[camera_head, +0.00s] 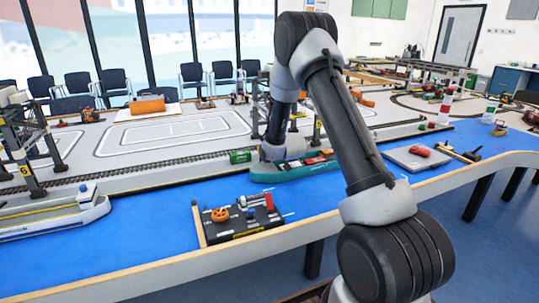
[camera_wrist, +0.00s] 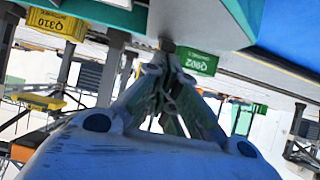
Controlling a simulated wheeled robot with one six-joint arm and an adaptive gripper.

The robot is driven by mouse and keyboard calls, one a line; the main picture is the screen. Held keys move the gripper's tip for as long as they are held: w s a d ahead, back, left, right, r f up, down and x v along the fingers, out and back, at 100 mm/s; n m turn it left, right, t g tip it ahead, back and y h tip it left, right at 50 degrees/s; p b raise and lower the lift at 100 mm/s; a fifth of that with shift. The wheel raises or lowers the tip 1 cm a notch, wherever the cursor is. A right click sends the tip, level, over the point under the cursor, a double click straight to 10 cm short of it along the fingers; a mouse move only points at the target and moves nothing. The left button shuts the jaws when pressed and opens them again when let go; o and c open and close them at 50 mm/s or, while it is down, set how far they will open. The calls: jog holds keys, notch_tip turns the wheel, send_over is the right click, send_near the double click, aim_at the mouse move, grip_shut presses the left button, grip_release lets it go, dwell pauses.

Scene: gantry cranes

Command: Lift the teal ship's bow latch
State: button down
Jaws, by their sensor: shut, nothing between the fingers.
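The teal ship (camera_head: 297,174) floats on the blue surface in the head view, with red and other small cargo on its deck. My arm crosses in front of it. Its teal hull also fills the upper part of the wrist view (camera_wrist: 238,14). My gripper (camera_wrist: 168,58) is shut and empty, its fingertips together just below the hull edge in that tilted, upside-down picture. A small brownish piece shows at the fingertips; I cannot tell whether it is the bow latch or whether they touch. In the head view my wrist hides the fingers near the ship's left end.
A green container (camera_wrist: 196,60) marked Q902 stands close by the fingers; a yellow one (camera_wrist: 57,24) marked Q310 is farther left. A black panel with an orange wheel (camera_head: 245,222) lies in front.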

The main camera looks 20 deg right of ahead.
jog(key=shift+s+f, duration=0.3)
jog(key=shift+s, duration=0.05)
jog(key=shift+w, duration=0.1)
jog(key=shift+w+f, duration=0.35)
jog(key=shift+w, duration=0.3)
jog(key=shift+r, duration=0.1)
